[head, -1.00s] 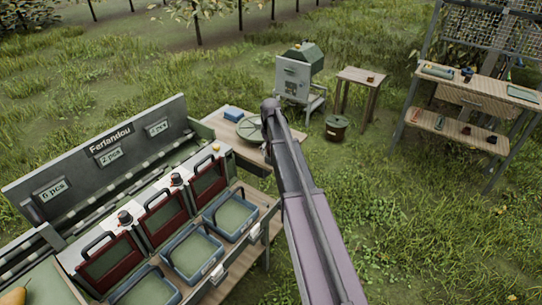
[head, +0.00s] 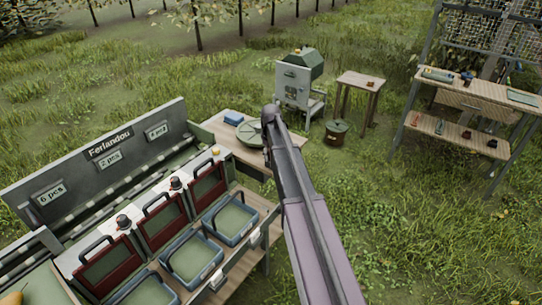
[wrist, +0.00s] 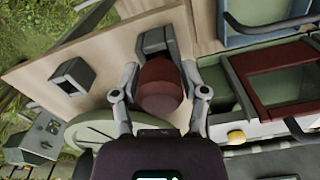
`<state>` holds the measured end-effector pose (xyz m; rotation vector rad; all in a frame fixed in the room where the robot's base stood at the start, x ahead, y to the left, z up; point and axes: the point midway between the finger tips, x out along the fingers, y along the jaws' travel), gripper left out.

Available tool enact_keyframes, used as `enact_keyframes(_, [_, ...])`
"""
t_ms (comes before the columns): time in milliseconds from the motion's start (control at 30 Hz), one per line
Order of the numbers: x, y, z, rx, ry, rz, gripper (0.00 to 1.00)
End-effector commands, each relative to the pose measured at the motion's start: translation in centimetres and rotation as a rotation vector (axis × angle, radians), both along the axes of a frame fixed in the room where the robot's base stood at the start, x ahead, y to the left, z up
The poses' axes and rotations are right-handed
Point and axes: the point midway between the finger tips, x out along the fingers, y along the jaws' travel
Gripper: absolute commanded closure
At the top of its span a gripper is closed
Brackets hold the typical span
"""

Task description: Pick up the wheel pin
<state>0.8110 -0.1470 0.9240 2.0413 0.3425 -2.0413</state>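In the wrist view a dark red rounded piece (wrist: 160,84) lies between the fingers of my gripper (wrist: 160,72). It may be the wheel pin, but I cannot tell for sure. It sits against a grey block with a dark face (wrist: 155,42) on a light wooden top. The fingers stand one on each side of the red piece, with narrow gaps visible, so the gripper looks open. In the head view my arm reaches over the small wooden table at the end of the sorting bench; it hides the gripper and the red piece.
A second grey block (wrist: 73,76) and a round green disc (wrist: 100,134) are close to the gripper. A blue tray (wrist: 265,20) and a red-framed panel (wrist: 275,90) are at right. In the head view, a blue box (head: 233,118) stands on the small table; grass lies to the right.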

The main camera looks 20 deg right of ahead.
Motion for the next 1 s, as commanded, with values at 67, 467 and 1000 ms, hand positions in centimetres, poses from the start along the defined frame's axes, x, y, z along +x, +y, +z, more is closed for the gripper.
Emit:
enact_keyframes(67, [0.0,0.0,0.0,0.0,0.0,0.0,0.85])
enact_keyframes(467, [0.0,0.0,0.1,0.0,0.0,0.0,1.0])
enact_keyframes(1000, [0.0,0.0,2.8,0.0,0.0,0.0,1.0])
